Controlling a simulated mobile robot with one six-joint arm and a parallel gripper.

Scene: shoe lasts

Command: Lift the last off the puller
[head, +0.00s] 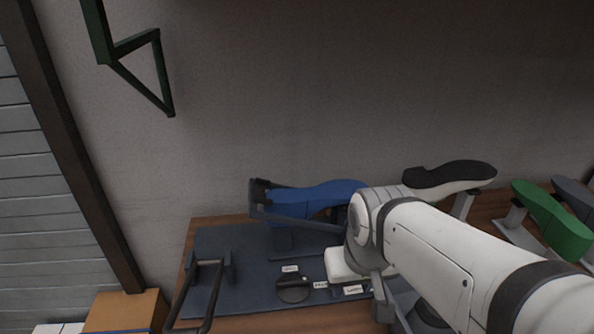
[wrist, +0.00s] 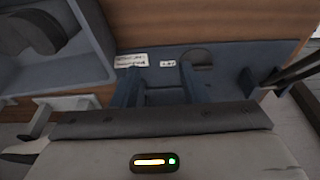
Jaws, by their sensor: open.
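A blue last (head: 318,196) sits on the puller, a dark frame (head: 262,208) standing near the wall in the head view. Dark bars of the frame surround its left end. My arm passes in front of its right end and hides part of it. In the wrist view my gripper (wrist: 158,88) is open, its two dark blue fingers apart with nothing clearly between them. In the head view it is low in front of the puller, apart from the last as far as I can tell, and its fingers are not clear. The blue last is not clear in the wrist view.
A dark base plate (head: 215,245) carries a black handle (head: 207,290), a round knob (head: 293,289) and small labels. A black-and-white last (head: 450,178) and a green last (head: 553,222) stand to the right. A green bracket (head: 160,70) hangs on the wall.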

